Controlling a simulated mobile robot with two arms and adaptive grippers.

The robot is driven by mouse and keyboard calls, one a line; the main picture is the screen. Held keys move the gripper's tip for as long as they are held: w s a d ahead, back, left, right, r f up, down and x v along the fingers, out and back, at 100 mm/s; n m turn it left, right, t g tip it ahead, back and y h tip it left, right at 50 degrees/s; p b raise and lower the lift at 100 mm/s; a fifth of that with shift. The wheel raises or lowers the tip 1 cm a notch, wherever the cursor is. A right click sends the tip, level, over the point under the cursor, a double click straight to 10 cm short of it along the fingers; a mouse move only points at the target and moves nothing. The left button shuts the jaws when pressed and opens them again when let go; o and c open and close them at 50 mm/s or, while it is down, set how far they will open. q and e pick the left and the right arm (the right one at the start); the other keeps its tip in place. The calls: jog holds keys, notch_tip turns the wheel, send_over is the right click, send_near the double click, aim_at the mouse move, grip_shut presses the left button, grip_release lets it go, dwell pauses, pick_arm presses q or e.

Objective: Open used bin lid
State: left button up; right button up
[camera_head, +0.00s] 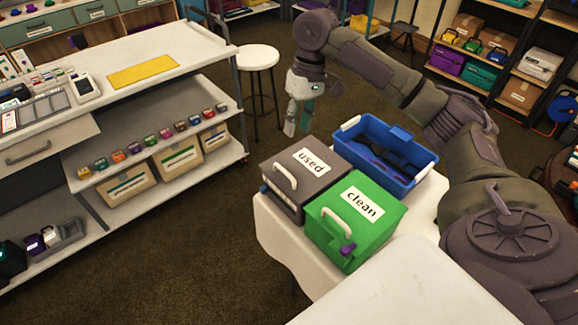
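The used bin (318,178) is a dark grey box with a white label reading "used" and a pale handle on its lid. Its lid looks closed. It stands on a white-topped table (330,281), beside the green clean bin (372,212), which also looks closed. My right gripper (297,127) hangs with its fingers pointing down, beyond the used bin's far edge and apart from it. Its two fingers are spread with a gap between them, and nothing shows in them. My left gripper is out of view.
A blue crate (424,164) with dark items stands behind the bins. A round white stool (258,57) stands on the floor behind. A white shelf unit (165,92) with boxes and small jars is at left. Bare floor lies between it and the table.

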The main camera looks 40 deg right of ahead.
aim_at(288, 173)
jog(key=a+f, duration=0.1)
jog(key=f, duration=0.8)
jog(key=a+f+p, duration=0.1)
jog(key=f, duration=0.3)
jog(key=shift+a+f, duration=0.15)
jog(key=shift+a, duration=0.15)
grip_shut()
